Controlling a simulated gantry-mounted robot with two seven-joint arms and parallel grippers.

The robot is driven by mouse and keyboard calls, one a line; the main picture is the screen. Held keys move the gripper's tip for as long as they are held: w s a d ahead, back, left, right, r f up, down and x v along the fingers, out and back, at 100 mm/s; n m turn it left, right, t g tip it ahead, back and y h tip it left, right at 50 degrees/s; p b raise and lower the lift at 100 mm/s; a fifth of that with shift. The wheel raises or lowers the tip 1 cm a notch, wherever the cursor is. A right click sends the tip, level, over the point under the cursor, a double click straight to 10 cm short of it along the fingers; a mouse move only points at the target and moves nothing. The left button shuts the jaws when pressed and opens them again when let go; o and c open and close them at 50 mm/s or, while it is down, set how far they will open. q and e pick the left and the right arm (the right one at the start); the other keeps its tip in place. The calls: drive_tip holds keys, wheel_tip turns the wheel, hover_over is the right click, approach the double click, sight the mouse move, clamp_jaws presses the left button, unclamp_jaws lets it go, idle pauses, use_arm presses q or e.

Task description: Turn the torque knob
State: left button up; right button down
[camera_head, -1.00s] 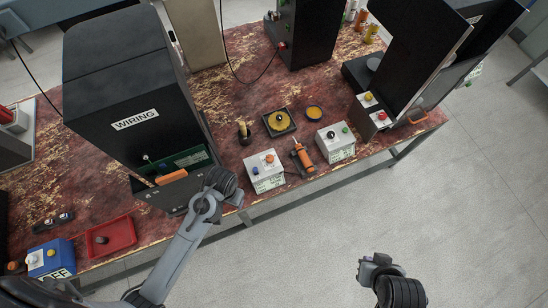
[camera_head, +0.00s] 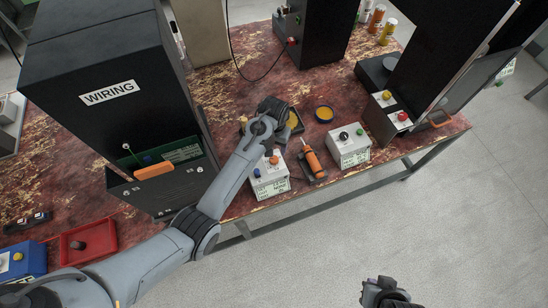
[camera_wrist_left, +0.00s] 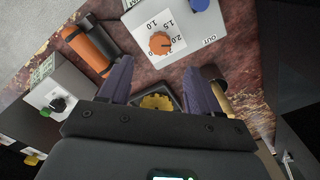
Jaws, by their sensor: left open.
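An orange knob (camera_head: 274,160) sits on top of a white box (camera_head: 270,182) at the table's front edge. The left wrist view shows this knob (camera_wrist_left: 160,43) on a dial plate marked 1.0, 1.5 and 2.0; it looks like the torque knob. A blue knob (camera_head: 257,172) is on the same box. My left gripper (camera_head: 275,112) is above the table just behind the box; its fingers are hidden in the head view. In the wrist view its fingers (camera_wrist_left: 158,78) are apart and empty, with the orange knob beyond their tips. My right gripper (camera_head: 384,290) is low at the bottom edge.
An orange screwdriver-like tool (camera_head: 311,160) lies right of the box, then another white box (camera_head: 350,150) with a black knob. A yellow round part (camera_wrist_left: 157,102) shows between my fingers. The tall WIRING cabinet (camera_head: 100,60) stands left. Floor in front is clear.

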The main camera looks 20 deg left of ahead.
sight(274, 159)
use_arm(q)
wheel_tip(274, 159, down, 8)
drive_tip(key=shift+f+b, duration=0.2)
drive_tip(key=shift+b, duration=0.4)
drive_tip(key=shift+c, duration=0.4)
drive_tip(key=c, duration=0.9)
